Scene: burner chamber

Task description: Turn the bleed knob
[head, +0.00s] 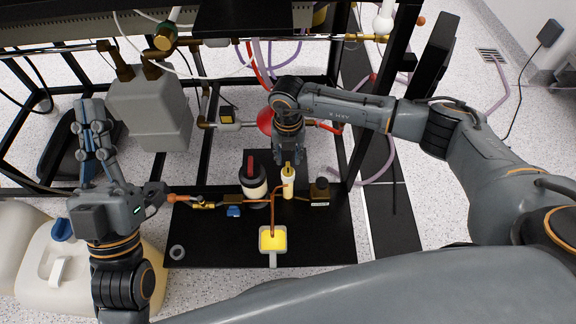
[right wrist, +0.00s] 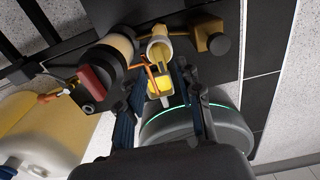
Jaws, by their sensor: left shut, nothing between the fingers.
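No part is marked as the bleed knob, and I cannot tell for sure which one it is. A small yellow-topped fitting (head: 288,180) stands on the black base plate (head: 330,240), and a dark knob on a brass block (head: 320,189) sits to its right; the dark knob also shows in the right wrist view (right wrist: 219,43). My right gripper (head: 289,160) points down just above and behind the yellow-topped fitting. Its two fingers are apart in the right wrist view (right wrist: 163,100), with nothing seen gripped. My left gripper (head: 93,108) is shut and empty, pointing up at the left.
A dark-topped white canister (head: 254,184) with a red handle stands left of the fitting. A copper pipe (head: 272,215) runs to a yellow-filled cup (head: 272,239) in front. A large cream jug (head: 85,270) stands at lower left.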

